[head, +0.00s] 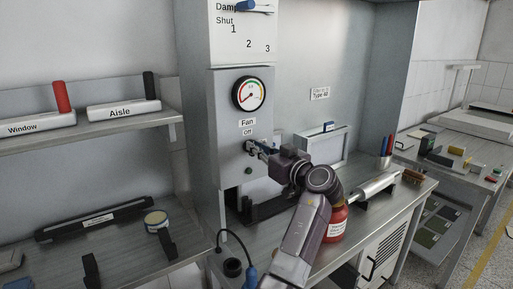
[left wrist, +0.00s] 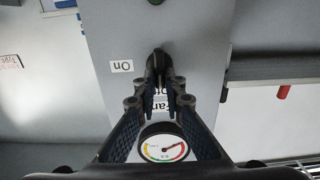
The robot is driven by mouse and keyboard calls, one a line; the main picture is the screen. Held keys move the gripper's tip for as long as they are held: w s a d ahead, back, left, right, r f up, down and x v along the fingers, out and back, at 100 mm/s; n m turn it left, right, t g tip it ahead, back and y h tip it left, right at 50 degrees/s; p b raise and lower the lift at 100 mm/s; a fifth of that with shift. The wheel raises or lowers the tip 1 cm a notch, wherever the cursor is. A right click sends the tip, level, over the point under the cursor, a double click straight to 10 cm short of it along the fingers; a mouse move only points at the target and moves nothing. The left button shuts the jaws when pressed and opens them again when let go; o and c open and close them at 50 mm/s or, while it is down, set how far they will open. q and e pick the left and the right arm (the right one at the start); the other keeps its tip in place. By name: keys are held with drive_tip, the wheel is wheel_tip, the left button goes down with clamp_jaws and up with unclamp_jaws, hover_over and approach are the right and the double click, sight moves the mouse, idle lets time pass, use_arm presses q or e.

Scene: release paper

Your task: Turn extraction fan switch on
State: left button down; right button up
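The fan switch (left wrist: 157,60) is a small dark lever on the front of a grey panel (head: 232,100). A "Fan" label and an "Off" label (head: 247,132) sit above it in the head view. An "On" label (left wrist: 122,66) is beside it in the left wrist view, which is turned upside down. My left gripper (head: 258,148) is at the panel, and its two fingertips (left wrist: 160,75) converge on the lever and appear shut on it. The fingers partly cover the labels. My right gripper is not in view.
A round gauge (head: 249,94) is above the labels. A red bottle (head: 337,224) stands on the bench beneath my left arm. A cup of pens (head: 384,160) is further right. Shelves with "Window" (head: 38,125) and "Aisle" (head: 122,111) holders are at left.

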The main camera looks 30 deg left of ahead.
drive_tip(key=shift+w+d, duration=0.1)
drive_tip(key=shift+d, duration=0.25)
use_arm(q)
drive_tip(key=shift+m, duration=0.3)
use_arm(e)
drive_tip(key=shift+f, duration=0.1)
use_arm(q)
drive_tip(key=m+p, duration=0.1)
drive_tip(key=m, duration=0.4)
drive_tip(key=m+p, duration=0.1)
drive_tip(key=m, duration=0.5)
drive_tip(key=w+f+m+p, duration=0.1)
drive_tip(key=m, duration=0.5)
drive_tip(key=shift+w+d+p, duration=0.1)
drive_tip(key=shift+d+p, duration=0.2)
drive_tip(key=shift+p, duration=0.1)
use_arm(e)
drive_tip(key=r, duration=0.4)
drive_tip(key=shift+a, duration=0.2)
use_arm(q)
drive_tip(key=shift+m, duration=0.3)
drive_tip(key=shift+f, duration=0.1)
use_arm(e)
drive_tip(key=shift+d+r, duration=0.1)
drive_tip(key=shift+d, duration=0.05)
use_arm(q)
drive_tip(key=c, duration=2)
unclamp_jaws()
